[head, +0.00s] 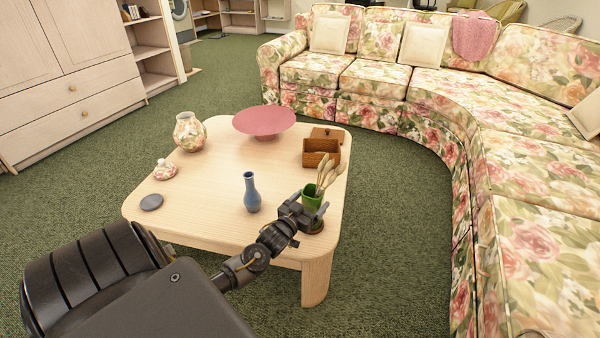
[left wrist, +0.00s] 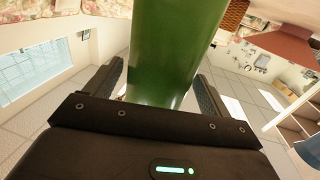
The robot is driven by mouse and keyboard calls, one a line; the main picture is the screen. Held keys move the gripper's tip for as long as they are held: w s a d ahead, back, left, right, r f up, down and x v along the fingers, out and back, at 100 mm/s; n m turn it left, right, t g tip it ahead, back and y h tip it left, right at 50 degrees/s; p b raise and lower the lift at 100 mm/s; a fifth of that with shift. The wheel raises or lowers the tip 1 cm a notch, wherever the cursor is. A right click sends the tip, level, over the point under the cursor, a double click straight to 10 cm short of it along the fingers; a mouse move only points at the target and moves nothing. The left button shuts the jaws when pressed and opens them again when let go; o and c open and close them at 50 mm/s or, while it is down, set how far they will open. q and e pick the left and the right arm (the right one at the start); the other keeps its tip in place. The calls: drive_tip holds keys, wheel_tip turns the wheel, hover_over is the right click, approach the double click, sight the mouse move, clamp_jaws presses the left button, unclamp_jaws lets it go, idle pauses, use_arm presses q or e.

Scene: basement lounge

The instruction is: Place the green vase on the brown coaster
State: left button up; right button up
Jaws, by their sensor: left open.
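The green vase (head: 311,199) holds dried stems and stands upright near the right front corner of the low table. The brown coaster (head: 316,228) shows as a dark disc at the vase's foot, partly covered by my gripper. The vase appears to be on it, but the contact is hidden. My left gripper (head: 307,211) is at the vase, close above the coaster. In the left wrist view the green vase (left wrist: 168,50) rises between the two spread fingers, with a gap visible at the right finger. My right gripper is out of view.
On the table (head: 215,228) are a blue vase (head: 251,193) just left of my gripper, an open wooden box (head: 320,153) behind, a pink stand (head: 264,121), a floral vase (head: 189,132), a floral lidded dish (head: 165,170) and a grey coaster (head: 151,202). A floral sofa (head: 430,100) curves around the right.

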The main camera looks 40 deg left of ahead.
use_arm(q)
drive_tip(key=s+d+p, duration=0.1)
drive_tip(key=s, duration=0.7)
drive_tip(key=shift+s+d, duration=0.15)
drive_tip(key=shift+s, duration=0.15)
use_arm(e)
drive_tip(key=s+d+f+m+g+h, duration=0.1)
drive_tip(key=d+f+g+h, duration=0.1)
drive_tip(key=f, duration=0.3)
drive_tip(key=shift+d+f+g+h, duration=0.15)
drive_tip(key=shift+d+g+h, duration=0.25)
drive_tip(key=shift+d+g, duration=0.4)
use_arm(q)
drive_tip(key=shift+d, duration=0.1)
drive_tip(key=s+d+r+m+g+h, duration=0.2)
drive_tip(key=s+d, duration=0.2)
drive_tip(key=d, duration=0.5)
drive_tip(key=s+d+r+m+g+h, duration=0.2)
drive_tip(key=s+d, duration=0.3)
drive_tip(key=d, duration=0.4)
drive_tip(key=s+d+r+m+g+h, duration=0.1)
drive_tip(key=s+d+r+m+h, duration=0.1)
drive_tip(key=d, duration=0.8)
drive_tip(key=s+h, duration=0.1)
drive_tip(key=s, duration=0.1)
drive_tip(key=shift+s+r+g, duration=0.3)
drive_tip(key=shift+r+g, duration=0.1)
